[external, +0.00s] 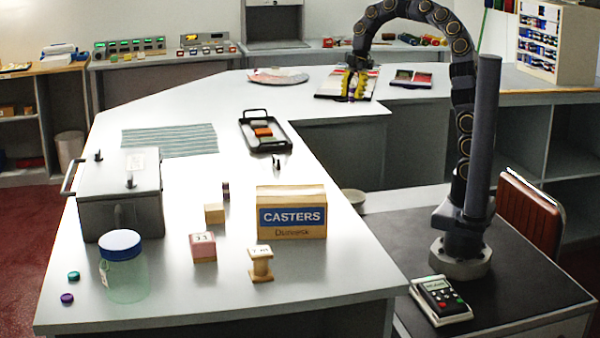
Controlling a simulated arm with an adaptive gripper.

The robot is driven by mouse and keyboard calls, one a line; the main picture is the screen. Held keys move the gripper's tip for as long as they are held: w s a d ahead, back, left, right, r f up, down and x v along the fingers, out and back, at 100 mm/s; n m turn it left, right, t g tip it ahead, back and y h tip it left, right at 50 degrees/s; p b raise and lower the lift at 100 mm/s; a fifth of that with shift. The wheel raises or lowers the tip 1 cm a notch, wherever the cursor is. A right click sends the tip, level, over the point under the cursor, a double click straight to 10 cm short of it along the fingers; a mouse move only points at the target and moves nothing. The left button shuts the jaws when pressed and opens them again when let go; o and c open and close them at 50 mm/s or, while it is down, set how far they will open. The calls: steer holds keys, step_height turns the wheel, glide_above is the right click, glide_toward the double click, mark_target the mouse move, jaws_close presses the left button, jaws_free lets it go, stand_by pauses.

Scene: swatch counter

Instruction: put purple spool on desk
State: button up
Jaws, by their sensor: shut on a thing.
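My gripper (354,96), with yellow fingers, is at the far part of the white counter (330,285), low over an open swatch book or board (332,84). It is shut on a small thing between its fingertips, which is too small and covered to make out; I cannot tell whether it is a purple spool. A small purple round piece (67,298) lies at the counter's near left edge, far from my gripper.
A casters box (291,212), grey lidded bin (121,205), blue-lidded jar (124,268), pink block (203,247) and black tray (284,140) stand on the counter. A teal piece (74,276) lies at left. A colour fan (278,76) lies left of my gripper. The front right counter is clear.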

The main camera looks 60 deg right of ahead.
steer(key=s+d+n+g, duration=0.2)
steer(key=s+d+n, duration=0.2)
steer(key=s+n, duration=0.3)
glide_above(377, 225)
step_height(377, 225, down, 26)
steer(key=shift+m+h, duration=0.3)
steer(key=shift+m, duration=0.1)
steer(key=shift+w+d+f, duration=0.1)
steer(key=shift+d+f, duration=0.05)
steer(key=shift+f, duration=1.35)
steer(key=shift+w+d+f, duration=0.15)
steer(key=shift+f, duration=1.4)
steer(key=shift+w+d+f, duration=0.1)
steer(key=shift+d+f, duration=0.05)
steer(key=shift+f, duration=1.35)
steer(key=o, duration=0.4)
steer(key=shift+f, duration=0.15)
steer(key=shift+c, duration=0.2)
steer(key=o, duration=0.3)
